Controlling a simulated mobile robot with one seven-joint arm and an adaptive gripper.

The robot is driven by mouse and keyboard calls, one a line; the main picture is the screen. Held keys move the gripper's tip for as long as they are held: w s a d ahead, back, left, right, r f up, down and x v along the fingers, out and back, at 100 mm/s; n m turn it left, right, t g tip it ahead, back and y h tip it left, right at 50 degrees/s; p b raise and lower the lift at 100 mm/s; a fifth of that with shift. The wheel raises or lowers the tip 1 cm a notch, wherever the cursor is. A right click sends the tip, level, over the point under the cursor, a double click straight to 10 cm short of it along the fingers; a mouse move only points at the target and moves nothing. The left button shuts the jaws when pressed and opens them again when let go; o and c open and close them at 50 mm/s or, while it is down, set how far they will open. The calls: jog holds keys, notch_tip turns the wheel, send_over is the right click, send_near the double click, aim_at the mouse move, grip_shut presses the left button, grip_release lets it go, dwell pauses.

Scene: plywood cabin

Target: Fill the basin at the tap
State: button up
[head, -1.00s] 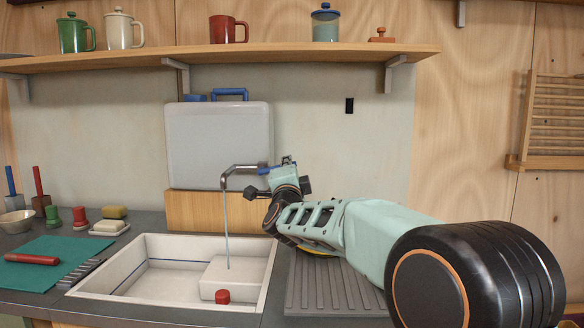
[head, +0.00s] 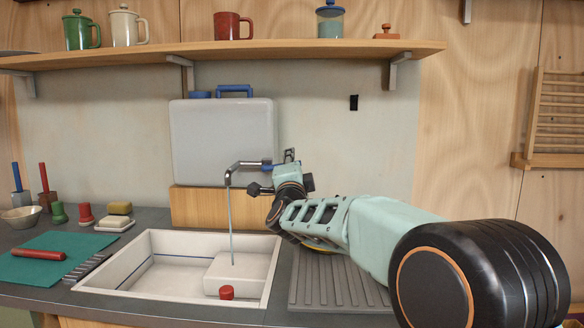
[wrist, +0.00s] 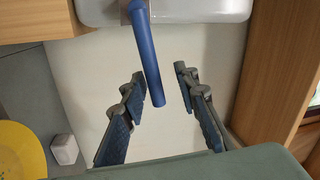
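The white basin (head: 97,285) is set into the grey counter, with a blue line along its inner wall. The tap (head: 229,175) bends over it, and a thin stream of water (head: 231,230) falls from the spout toward a pale block (head: 238,270) inside. The water level is hard to make out. My gripper (head: 290,162) is at the right end of the tap, by its blue lever (head: 268,166). In the wrist view the lever (wrist: 146,50) reaches between the fingers of my gripper (wrist: 161,75); they are apart, with gaps on both sides.
A red knob (head: 227,292) sits at the basin's front. A grey case (head: 222,140) stands behind the tap. A ribbed drainboard (head: 335,285) lies under my arm. A shelf (head: 130,62) with mugs runs above. A green mat (head: 50,258) and soap (head: 118,208) are left.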

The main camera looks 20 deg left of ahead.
jog(key=v, duration=1.2)
jog(key=shift+a, duration=0.1)
